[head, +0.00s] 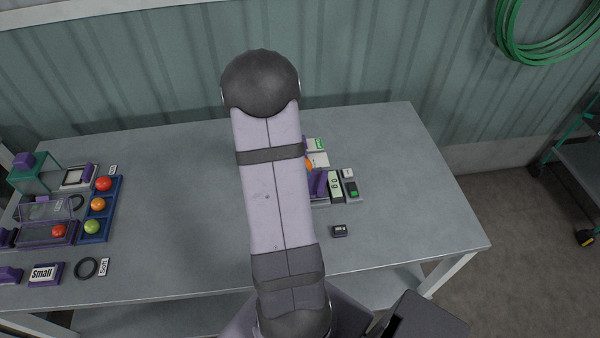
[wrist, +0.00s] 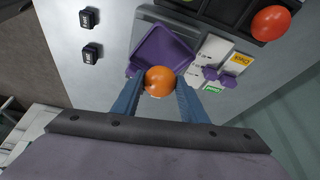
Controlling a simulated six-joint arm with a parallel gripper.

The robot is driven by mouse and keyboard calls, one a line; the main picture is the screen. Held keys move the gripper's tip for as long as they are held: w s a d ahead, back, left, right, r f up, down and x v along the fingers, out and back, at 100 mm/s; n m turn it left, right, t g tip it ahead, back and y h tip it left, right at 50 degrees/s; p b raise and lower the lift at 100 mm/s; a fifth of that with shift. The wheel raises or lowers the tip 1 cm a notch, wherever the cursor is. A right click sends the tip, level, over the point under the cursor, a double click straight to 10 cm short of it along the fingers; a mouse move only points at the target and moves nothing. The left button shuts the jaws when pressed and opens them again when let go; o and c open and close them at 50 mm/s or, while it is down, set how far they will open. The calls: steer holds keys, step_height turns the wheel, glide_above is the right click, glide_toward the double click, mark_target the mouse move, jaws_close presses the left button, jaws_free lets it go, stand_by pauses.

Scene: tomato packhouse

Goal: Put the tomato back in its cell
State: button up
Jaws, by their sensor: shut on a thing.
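An orange tomato (wrist: 159,81) is held between the blue fingers of my gripper (wrist: 158,85) in the wrist view. The gripper is shut on it. Behind the tomato in that view is a purple tray (wrist: 166,45); I cannot tell the gap between them. In the head view my arm hides the gripper, and only an orange sliver (head: 308,165) shows beside the arm. A blue tray with cells (head: 112,205) at the left of the table holds a red, an orange and a yellow-green tomato. A red tomato (wrist: 270,23) sits in a dark celled tray in the wrist view.
Right of my arm stand a display unit (head: 335,186) and a box with a green button (head: 352,189). A small black block (head: 339,231) lies in front of them. The table's right side is bare.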

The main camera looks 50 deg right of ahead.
steer(key=shift+w+r+b, duration=0.1)
steer(key=shift+r+b, duration=0.3)
steer(key=shift+r, duration=1.95)
steer(key=w+f+n+t, duration=0.1)
steer(key=w+f+n, duration=0.2)
steer(key=w, duration=0.1)
steer(key=w+a+f+n+t, duration=0.1)
steer(key=w+f+n, duration=0.1)
steer(key=w+n, duration=0.1)
steer(key=w+a+f+n+t+h+p, duration=0.1)
steer(key=w+f+n, duration=0.1)
steer(key=w, duration=0.3)
steer(key=shift+w+a+f+n, duration=0.15)
steer(key=shift+w+f+n, duration=0.05)
steer(key=shift+f, duration=0.2)
steer(key=shift+w+a+f+n, duration=0.1)
steer(key=shift+w+f+n, duration=0.1)
steer(key=shift+f, duration=0.2)
steer(key=shift+w+f, duration=0.2)
steer(key=shift+f, duration=0.15)
steer(key=shift+f+b, duration=0.75)
steer(key=shift+f, duration=0.95)
steer(key=shift+b, duration=0.4)
steer(key=shift+f+b, duration=0.5)
steer(key=shift+b, duration=0.2)
steer(key=o, duration=0.8)
